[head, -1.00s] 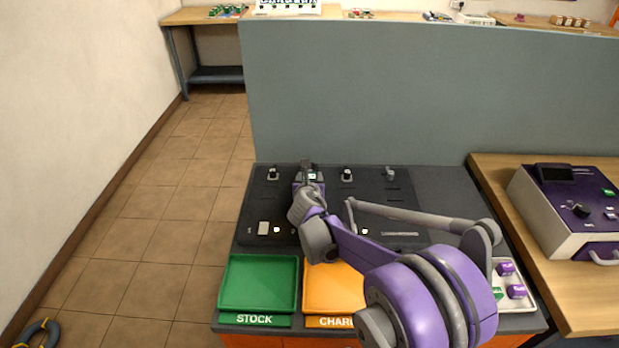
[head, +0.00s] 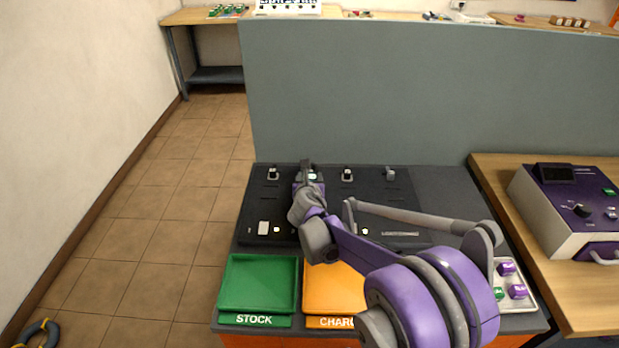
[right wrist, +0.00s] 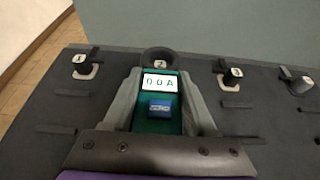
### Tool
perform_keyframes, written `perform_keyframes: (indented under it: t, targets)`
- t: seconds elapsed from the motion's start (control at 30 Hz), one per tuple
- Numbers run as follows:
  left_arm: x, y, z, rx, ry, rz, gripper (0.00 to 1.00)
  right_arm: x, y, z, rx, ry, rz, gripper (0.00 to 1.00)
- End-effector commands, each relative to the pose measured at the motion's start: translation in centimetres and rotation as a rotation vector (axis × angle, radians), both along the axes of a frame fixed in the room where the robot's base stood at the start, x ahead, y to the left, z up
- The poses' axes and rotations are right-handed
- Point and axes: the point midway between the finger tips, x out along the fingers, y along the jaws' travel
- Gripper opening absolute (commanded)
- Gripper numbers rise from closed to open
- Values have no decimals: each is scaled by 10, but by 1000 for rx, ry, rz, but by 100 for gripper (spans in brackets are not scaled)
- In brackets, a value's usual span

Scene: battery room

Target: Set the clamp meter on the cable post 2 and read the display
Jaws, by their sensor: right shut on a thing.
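My right gripper (right wrist: 160,115) is shut on the clamp meter (right wrist: 161,127), a green body with a blue label and a white lit display (right wrist: 160,83). The display appears to read 00 A; a decimal point is too small to tell. The meter's dark ring jaw (right wrist: 160,54) shows at its far end, with the number 2 of cable post 2 (right wrist: 160,64) visible inside the ring. How far down the ring sits on the post I cannot tell. In the head view my right gripper (head: 309,184) largely hides post 2. My left gripper is not in view.
Post 1 (right wrist: 82,66) stands left of the meter. Post 3 (right wrist: 230,74) and a grey-topped post (right wrist: 302,84) stand to the right on the black panel (head: 415,210). A green stock tray (head: 258,285) and an orange tray (head: 333,290) lie in front. A grey partition (head: 420,100) rises behind.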

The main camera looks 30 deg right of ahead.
Motion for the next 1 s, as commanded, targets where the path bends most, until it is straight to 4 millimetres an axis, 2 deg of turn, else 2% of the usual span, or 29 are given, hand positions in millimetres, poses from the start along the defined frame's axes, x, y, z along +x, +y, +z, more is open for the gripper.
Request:
perform_keyframes:
  t: [0.47, 0.5, 0.53, 0.83, 1.0]
  targets:
    - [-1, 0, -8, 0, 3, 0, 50, 0, 0, -10, -1, 0, 0, 0]
    - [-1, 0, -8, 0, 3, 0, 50, 0, 0, -10, -1, 0, 0, 64]
    - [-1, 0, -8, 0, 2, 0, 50, 0, 0, -9, 0, 0, 0, 70]
    - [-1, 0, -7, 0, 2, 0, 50, -1, 0, -9, 0, 0, 0, 70]
    - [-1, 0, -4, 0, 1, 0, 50, -9, 6, -4, 0, 0, 1, 70]
